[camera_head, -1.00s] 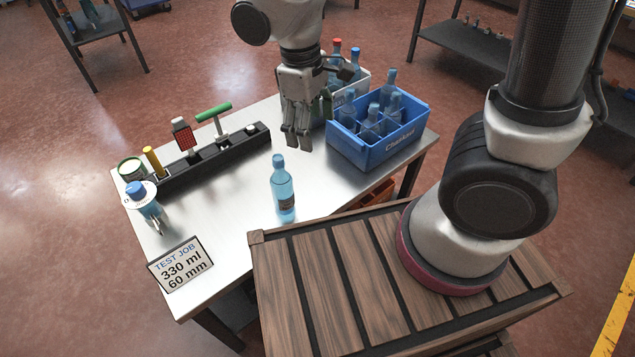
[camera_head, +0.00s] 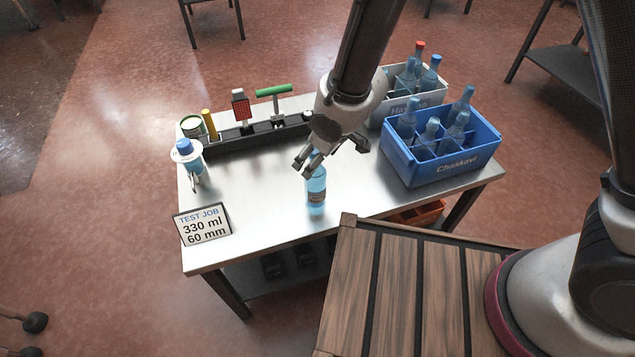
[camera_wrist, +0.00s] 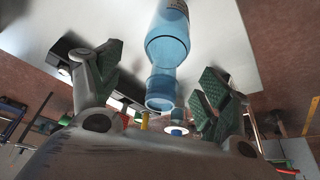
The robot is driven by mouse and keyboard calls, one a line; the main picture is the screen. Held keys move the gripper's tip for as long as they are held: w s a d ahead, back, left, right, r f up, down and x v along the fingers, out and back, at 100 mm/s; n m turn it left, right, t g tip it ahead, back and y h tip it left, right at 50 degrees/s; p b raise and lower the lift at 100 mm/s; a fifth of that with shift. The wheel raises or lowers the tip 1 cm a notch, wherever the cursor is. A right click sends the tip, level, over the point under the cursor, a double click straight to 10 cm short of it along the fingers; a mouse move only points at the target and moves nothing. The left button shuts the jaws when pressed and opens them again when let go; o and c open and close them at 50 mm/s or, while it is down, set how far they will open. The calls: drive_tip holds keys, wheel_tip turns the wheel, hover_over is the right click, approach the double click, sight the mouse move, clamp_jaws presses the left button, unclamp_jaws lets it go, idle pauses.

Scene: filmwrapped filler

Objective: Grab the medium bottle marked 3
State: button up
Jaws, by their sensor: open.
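A light-blue bottle (camera_head: 316,190) with a dark label stands upright on the steel table, apart from the crates. My gripper (camera_head: 308,163) is at its top end, hiding its cap and neck in the head view. In the wrist view the bottle (camera_wrist: 168,42) appears inverted, its neck end between the two spread green-padded fingers of my gripper (camera_wrist: 160,82). The fingers are open, with gaps on both sides of the bottle. No number 3 is readable on this bottle or on the bottles (camera_head: 431,132) in the blue crate.
The blue crate (camera_head: 452,166) and a grey crate (camera_head: 377,117) with more bottles stand at the right. A black rack (camera_head: 235,143) with tools lies at the back left. The front middle is clear.

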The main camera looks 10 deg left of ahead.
sight(315, 178)
drive_tip(key=x, duration=0.4)
drive_tip(key=shift+s+f, duration=0.15)
drive_tip(key=c, duration=1.2)
drive_tip(key=shift+o, duration=0.2)
